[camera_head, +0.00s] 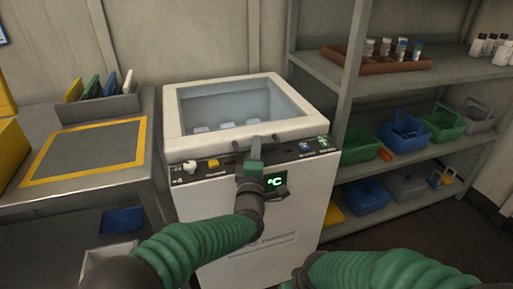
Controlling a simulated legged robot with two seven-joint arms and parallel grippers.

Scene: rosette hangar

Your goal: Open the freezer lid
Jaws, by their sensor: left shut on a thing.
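The white chest freezer (245,222) stands in the middle of the view. Its lid (170,113), a white frame around a glass pane, lies down over the top and looks closed. Several pale items show dimly through the glass. My left gripper (256,149) is at the middle of the lid's front edge, shut on the lid there; the fingers hide the exact part they grip. My right arm (375,270) shows at the lower right, and its gripper is out of view.
A grey table (80,195) stands close on the left. A metal shelf (390,83) with vials and colored baskets stands close on the right. A wall is behind the freezer.

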